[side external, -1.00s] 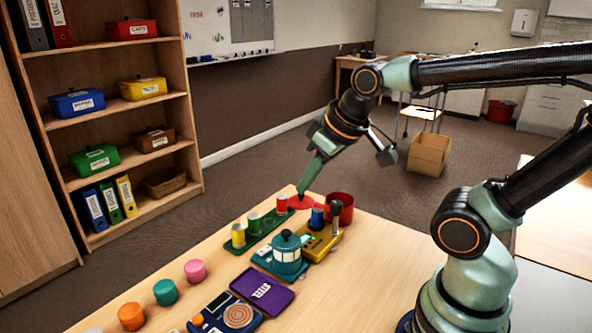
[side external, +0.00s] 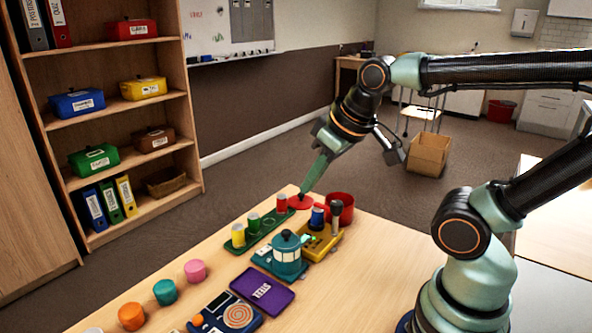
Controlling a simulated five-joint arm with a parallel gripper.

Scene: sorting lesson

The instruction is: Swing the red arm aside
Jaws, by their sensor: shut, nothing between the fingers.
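A flat red piece (side external: 296,204), which looks like the red arm, lies low at the far end of the table, between a red cylinder and a red cup. My gripper (side external: 304,190) points down onto it from above, fingers together and empty. The fingertips are at or just above the red piece; I cannot tell whether they touch it. They hide part of it, so its full shape and pivot are unclear. The red cylinder (side external: 282,202) stands at its left, in a green rack (side external: 262,236) with a green and a yellow cylinder.
The red cup (side external: 347,212) and a yellow tray (side external: 328,246) with a blue cylinder stand close on the right. A teal pot (side external: 287,262), a purple plate (side external: 262,291) and several coloured round pieces are nearer. The table's front right is clear.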

